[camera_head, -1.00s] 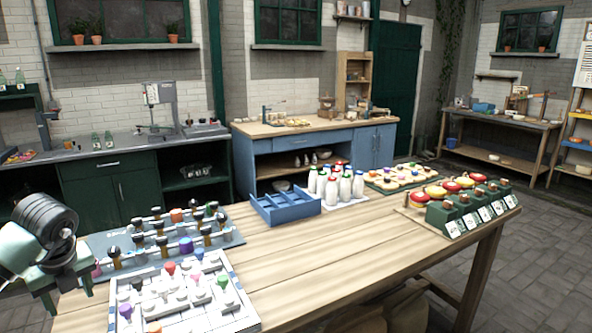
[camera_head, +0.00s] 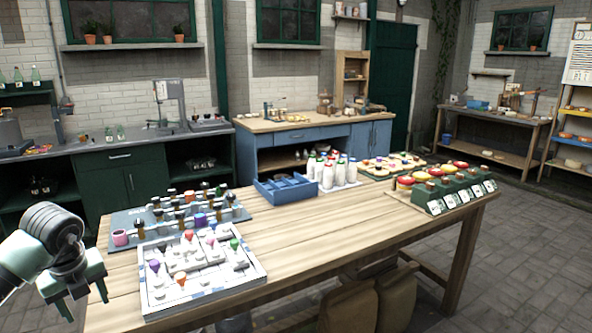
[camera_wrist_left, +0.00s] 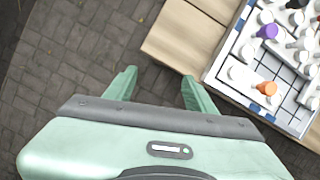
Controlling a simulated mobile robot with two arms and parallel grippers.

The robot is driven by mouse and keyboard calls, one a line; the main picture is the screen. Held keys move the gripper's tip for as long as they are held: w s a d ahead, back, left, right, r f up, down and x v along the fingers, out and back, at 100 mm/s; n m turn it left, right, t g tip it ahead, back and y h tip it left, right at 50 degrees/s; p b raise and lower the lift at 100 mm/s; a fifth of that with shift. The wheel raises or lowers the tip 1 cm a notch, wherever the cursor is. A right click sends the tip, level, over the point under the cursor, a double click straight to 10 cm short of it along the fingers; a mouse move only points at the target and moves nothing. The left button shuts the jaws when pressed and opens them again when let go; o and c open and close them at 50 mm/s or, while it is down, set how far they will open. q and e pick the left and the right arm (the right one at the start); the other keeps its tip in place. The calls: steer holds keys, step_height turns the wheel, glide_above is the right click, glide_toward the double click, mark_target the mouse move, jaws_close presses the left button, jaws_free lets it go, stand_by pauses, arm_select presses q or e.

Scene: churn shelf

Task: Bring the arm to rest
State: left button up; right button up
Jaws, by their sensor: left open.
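My left gripper (camera_head: 82,299) is at the left edge of the head view, beside the near left corner of the wooden table (camera_head: 335,231). In the left wrist view its two green fingers (camera_wrist_left: 160,88) are apart with nothing between them. Below them are brick paving and the table's edge. My right gripper is in neither view now.
A white tray (camera_head: 222,288) of coloured pegs lies closest to the left gripper, with a grey board (camera_head: 122,217) of bottles behind it. A blue crate (camera_head: 287,192), white bottles (camera_head: 328,176) and a green rack (camera_head: 448,190) stand farther off. The table's front middle is clear.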

arm_select(q)
steer(key=w+d+f+n+t+h, duration=0.3)
steer(key=d+f+n+t+h, duration=0.25)
steer(key=d+f+h, duration=1.4)
steer(key=s+a+f+n+t+y, duration=0.1)
steer(key=s+f+n+y, duration=0.35)
steer(key=f, duration=0.55)
steer(key=s+f+n+y, duration=0.4)
steer(key=s+f+y, duration=0.15)
steer(key=f, duration=0.55)
steer(key=s+a+f+n+t+y, duration=0.1)
steer(key=s+f+n+y, duration=0.4)
steer(key=f, duration=0.5)
steer(key=s+d+f+n+g, duration=0.1)
steer(key=s+f+g, duration=0.2)
steer(key=s, duration=0.9)
steer(key=s+d+f+n+g+y, duration=0.1)
steer(key=s+f+n+g, duration=0.1)
steer(key=s+f, duration=0.4)
steer(key=s+d+f+n+g+y, duration=0.1)
steer(key=s+f+g, duration=0.3)
steer(key=s, duration=1.3)
steer(key=shift+s+f+n, duration=0.35)
steer(key=shift+f+n, duration=0.05)
steer(key=shift+f, duration=0.15)
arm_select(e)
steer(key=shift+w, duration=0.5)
